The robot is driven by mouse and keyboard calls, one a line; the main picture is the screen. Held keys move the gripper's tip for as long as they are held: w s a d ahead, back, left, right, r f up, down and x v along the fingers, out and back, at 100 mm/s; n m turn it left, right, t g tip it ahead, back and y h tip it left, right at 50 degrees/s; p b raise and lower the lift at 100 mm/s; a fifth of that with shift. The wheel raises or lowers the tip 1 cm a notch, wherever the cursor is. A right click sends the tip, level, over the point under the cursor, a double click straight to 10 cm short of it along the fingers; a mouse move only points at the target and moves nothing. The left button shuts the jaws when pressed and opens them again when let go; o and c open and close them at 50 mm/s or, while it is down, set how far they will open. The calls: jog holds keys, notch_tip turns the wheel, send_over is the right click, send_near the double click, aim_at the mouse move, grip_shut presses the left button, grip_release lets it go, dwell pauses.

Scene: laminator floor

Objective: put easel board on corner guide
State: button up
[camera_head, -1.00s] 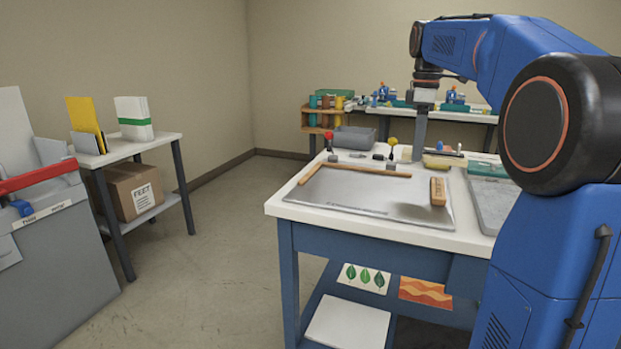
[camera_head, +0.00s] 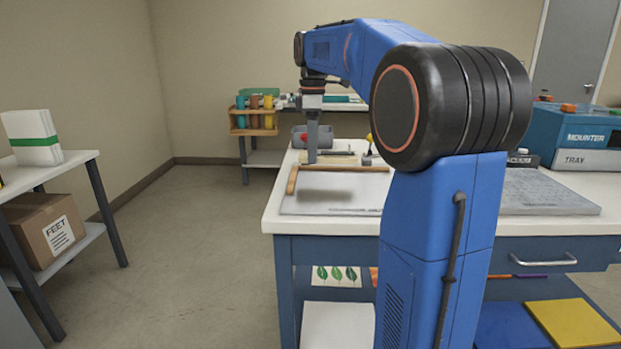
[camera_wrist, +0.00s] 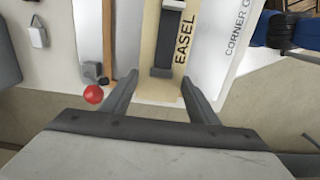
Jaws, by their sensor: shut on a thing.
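The easel board (camera_wrist: 146,40) is a tan panel with a dark grey strut and the word EASEL, seen in the wrist view. My gripper (camera_wrist: 160,78) is shut on it, with one dark finger at each side edge. The corner guide (camera_head: 335,203) is a silver plate with wooden rails along its back and left sides. Its lettering (camera_wrist: 238,35) is partly cut off in the wrist view. My arm hides the guide's right side.
A red knob (camera_wrist: 93,94) stands near the left finger. A grey slab (camera_head: 545,195) and a blue mounter (camera_head: 580,135) are to the right.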

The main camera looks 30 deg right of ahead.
aim_at(313, 185)
jog(key=shift+f, duration=3.7)
jog(key=o, duration=1.1)
jog(key=shift+f, duration=0.15)
jog(key=shift+c, duration=0.2)
notch_tip(313, 185, up, 12)
jog(key=shift+r, duration=0.15)
